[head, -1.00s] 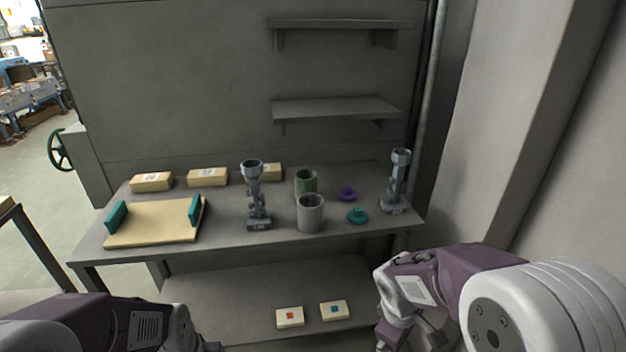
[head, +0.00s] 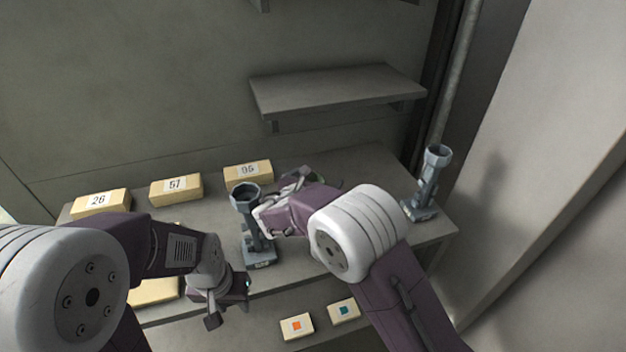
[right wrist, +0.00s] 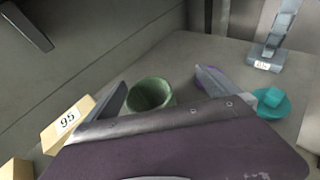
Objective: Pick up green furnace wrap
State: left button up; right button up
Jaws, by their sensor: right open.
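The green furnace wrap (right wrist: 150,93) is an upright, hollow, open-topped cylinder on the table, seen in the right wrist view. My right gripper (right wrist: 160,80) is open, with one finger to the left of the wrap and one to its right. The wrap stands between the fingers in that picture, and I see no clear contact. In the head view my right gripper (head: 300,180) is over the back of the table, and my right arm hides the wrap. My left gripper (head: 228,300) is low over the table's front edge; its jaw opening is unclear.
Grey stands rise at left (head: 256,225) and right (head: 425,185) of the table. Numbered tan blocks (head: 175,188) line the back. A teal knobbed piece (right wrist: 270,102) and a purple piece (right wrist: 208,80) lie right of the wrap. A wall shelf (head: 335,88) hangs above.

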aim_at(315, 178)
jog(key=s+a+f+n+y, duration=0.1)
jog(key=s+a+f, duration=0.15)
jog(key=a, duration=0.25)
jog(key=x, duration=0.2)
jog(key=p+x, duration=0.1)
jog(key=x, duration=0.1)
jog(key=d+p+x, duration=0.1)
jog(key=x, duration=0.2)
jog(key=shift+d+r, duration=0.15)
jog(key=shift+r, duration=0.2)
jog(key=shift+w+f, duration=0.1)
jog(key=shift+w, duration=0.15)
jog(key=shift+s, duration=0.2)
jog(key=c, duration=1.1)
pick_arm(q)
jog(key=shift+s+d+r, duration=0.1)
jog(key=shift+s+r, duration=0.1)
jog(key=shift+r, duration=1)
pick_arm(e)
jog(key=shift+c, duration=1.4)
